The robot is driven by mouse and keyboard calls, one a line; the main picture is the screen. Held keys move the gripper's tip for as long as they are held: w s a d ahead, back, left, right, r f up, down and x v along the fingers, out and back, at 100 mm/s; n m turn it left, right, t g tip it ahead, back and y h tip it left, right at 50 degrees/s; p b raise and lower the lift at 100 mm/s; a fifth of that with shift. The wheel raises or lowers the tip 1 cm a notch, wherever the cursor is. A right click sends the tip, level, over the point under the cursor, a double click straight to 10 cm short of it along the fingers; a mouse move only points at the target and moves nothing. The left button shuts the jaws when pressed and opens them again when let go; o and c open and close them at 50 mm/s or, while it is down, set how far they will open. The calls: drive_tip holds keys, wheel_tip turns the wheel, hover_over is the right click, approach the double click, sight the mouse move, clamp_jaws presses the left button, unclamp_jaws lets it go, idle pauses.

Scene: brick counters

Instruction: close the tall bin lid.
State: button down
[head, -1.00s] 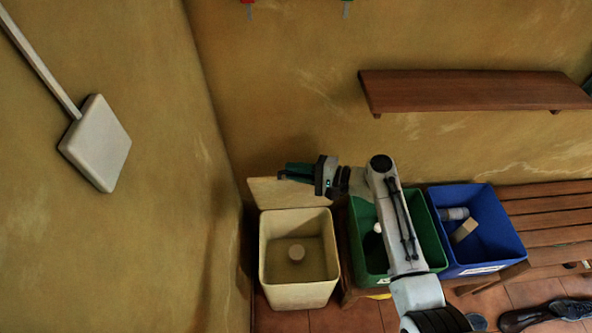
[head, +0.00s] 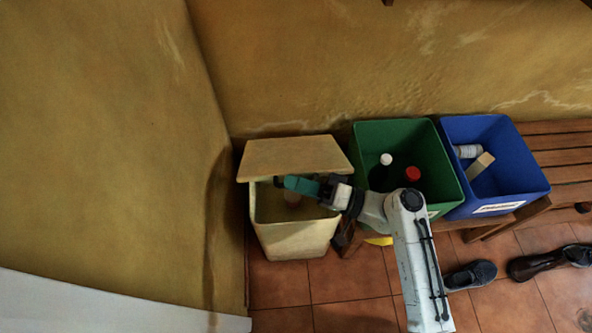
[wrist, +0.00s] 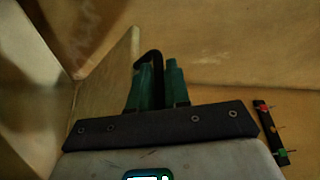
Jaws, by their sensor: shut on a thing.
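The tall cream bin (head: 298,240) stands in the corner by the left wall. Its tan lid (head: 293,154) is partly lowered, tilted over the back of the opening, with the front still open. My gripper (head: 287,183), with green fingers, is at the lid's front edge, above the bin opening. It is shut on a dark curved handle (wrist: 149,57), which shows between the fingers in the wrist view; the lid panel (wrist: 104,85) seems to be beside it. A small round thing (head: 292,198) inside the bin is partly hidden by my gripper.
Dark shoes (head: 470,275) lie on the tiled floor. A small rack (wrist: 270,132) shows on the wall.

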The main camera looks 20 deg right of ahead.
drive_tip(key=s+a+f+n+y+b, duration=0.1)
drive_tip(key=s+f+n+b, duration=0.1)
drive_tip(key=f+b, duration=0.7)
drive_tip(key=s+a+f+n+y+b, duration=0.1)
drive_tip(key=s+f+b, duration=0.3)
drive_tip(key=f+b, duration=0.5)
drive_tip(key=shift+f+n+b, duration=0.3)
drive_tip(key=shift+f+n, duration=0.05)
drive_tip(key=shift+n, duration=0.55)
drive_tip(key=shift+f, duration=0.2)
drive_tip(key=c, duration=1.4)
unclamp_jaws()
drive_tip(key=shift+o, duration=1.2)
drive_tip(key=shift+r, duration=0.1)
drive_tip(key=shift+d, duration=0.15)
